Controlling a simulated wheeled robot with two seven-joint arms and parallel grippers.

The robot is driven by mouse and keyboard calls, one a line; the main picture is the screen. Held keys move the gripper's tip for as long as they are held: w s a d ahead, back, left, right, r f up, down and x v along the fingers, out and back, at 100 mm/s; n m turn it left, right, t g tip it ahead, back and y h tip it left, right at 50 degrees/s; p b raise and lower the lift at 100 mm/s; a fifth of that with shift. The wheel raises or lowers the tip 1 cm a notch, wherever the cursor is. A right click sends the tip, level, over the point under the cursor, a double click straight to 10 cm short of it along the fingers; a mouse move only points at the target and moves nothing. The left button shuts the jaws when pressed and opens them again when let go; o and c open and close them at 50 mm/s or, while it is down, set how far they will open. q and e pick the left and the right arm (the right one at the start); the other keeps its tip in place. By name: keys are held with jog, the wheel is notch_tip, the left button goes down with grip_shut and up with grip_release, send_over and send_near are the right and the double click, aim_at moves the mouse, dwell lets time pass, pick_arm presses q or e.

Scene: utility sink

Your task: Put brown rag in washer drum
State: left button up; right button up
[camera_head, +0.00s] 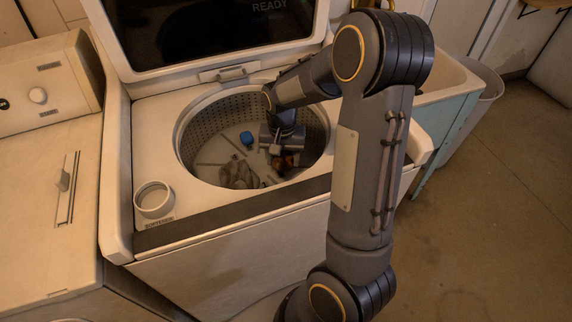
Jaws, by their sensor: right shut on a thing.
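The washer drum (208,127) is open at the top, with a perforated metal wall. My right arm reaches over the rim, and my right gripper (281,152) is down inside the drum, on its right side. It is shut on a small reddish-brown cloth, which looks like the brown rag (285,163). The rag is at the fingertips, partly hidden by the gripper; I cannot tell whether it touches the drum floor. My left gripper is not in view.
A grey-brown crumpled cloth (238,174) and a small blue item (246,138) lie in the drum. The washer's raised lid (213,72) stands behind. A round softener cup (154,199) is at the front left. A sink (440,80) and bin (490,88) stand at right.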

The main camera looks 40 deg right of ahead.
aim_at(287, 158)
jog(key=d+f, duration=0.2)
jog(key=shift+w+f, duration=0.3)
jog(key=shift+w, duration=0.1)
notch_tip(287, 158, down, 3)
jog(key=shift+d+f, duration=0.1)
jog(key=shift+f, duration=0.1)
jog(key=shift+f+b, duration=0.15)
jog(key=shift+b, duration=0.15)
jog(key=o, duration=1)
